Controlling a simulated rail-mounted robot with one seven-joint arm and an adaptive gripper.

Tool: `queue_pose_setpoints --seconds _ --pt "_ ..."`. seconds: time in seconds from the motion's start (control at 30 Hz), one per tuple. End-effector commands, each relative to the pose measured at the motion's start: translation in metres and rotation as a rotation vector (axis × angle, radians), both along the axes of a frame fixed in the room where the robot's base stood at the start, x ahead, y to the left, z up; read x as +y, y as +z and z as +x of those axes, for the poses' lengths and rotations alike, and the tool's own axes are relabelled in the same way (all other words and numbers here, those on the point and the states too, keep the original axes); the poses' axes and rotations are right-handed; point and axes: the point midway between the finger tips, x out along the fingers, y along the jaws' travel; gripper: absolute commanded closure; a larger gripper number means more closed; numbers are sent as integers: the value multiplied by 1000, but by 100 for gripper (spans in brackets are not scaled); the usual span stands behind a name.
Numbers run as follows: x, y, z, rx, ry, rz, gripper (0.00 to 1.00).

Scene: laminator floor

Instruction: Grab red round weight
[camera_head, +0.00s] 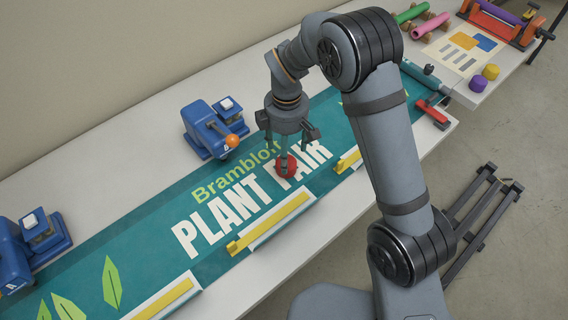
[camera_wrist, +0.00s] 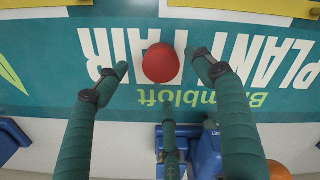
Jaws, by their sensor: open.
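The red round weight (camera_head: 286,166) rests on the teal plant fair banner (camera_head: 215,205), over its white lettering. It also shows in the wrist view (camera_wrist: 161,62) as a red disc at the upper middle. My gripper (camera_head: 285,150) points down right above the weight in the head view and partly overlaps it. In the wrist view my gripper (camera_wrist: 165,75) is open, with fingers spread to the left, right and below the weight. I see no clear contact between the fingers and the weight, and cannot tell the remaining height.
A blue press with an orange knob (camera_head: 212,128) stands left of my gripper; another blue device (camera_head: 32,248) is at far left. Yellow-and-white bars (camera_head: 270,222) line the banner's near edge. Purple (camera_head: 478,84) and yellow (camera_head: 491,71) round pieces sit on the right table.

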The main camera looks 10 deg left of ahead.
Motion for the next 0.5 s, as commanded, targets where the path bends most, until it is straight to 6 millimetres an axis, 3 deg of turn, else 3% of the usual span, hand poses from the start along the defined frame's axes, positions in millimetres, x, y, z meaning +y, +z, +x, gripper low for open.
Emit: queue_pose_setpoints --seconds 0.5 --pt "0 -55 -4 0 -1 0 32"
